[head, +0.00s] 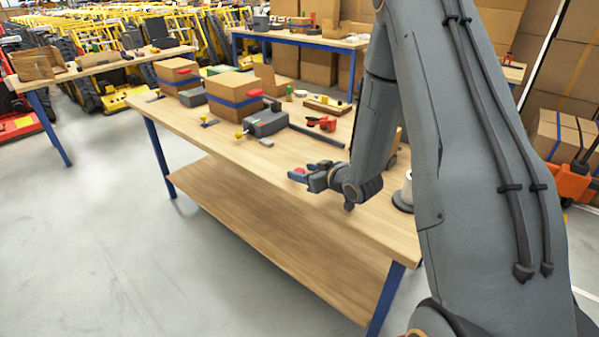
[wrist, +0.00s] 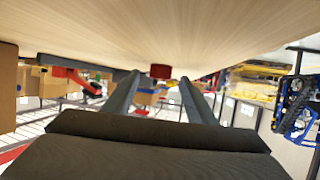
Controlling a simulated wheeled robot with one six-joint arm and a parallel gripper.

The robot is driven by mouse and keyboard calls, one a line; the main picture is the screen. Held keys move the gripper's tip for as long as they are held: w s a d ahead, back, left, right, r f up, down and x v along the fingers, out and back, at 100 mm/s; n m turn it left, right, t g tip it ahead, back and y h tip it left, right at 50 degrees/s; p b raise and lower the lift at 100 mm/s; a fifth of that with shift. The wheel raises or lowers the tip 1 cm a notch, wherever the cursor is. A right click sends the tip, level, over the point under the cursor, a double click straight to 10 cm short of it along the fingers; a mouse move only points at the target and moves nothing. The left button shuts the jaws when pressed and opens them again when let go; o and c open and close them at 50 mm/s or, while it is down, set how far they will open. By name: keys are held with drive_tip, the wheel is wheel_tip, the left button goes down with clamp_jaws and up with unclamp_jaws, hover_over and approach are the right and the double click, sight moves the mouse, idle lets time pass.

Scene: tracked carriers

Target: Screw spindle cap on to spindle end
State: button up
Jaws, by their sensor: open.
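A small red cylindrical piece, which looks like the spindle cap (head: 297,173), is at the near edge area of the workbench, by the tips of my gripper (head: 308,176). In the wrist view the red cap (wrist: 160,71) shows between and just beyond the two fingertips (wrist: 160,80), against the pale bench top. The fingers are apart, with a gap visible around the cap. A grey unit (head: 267,121) with a dark rod (head: 318,135) pointing right lies further back on the bench. The rod looks like the spindle; its right end is close to my wrist and small in view.
The workbench (head: 215,135) also holds a cardboard box with a blue band (head: 235,94), a red-handled clamp (head: 322,123) and a pale spool (head: 404,192) right of my wrist. Open floor (head: 110,240) lies left of the bench. Other benches stand behind.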

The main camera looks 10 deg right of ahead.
drive_tip(key=shift+w+a+f, duration=0.2)
drive_tip(key=shift+w, duration=0.2)
drive_tip(key=c, duration=1.1)
drive_tip(key=shift+o, duration=0.2)
drive_tip(key=shift+r, duration=0.1)
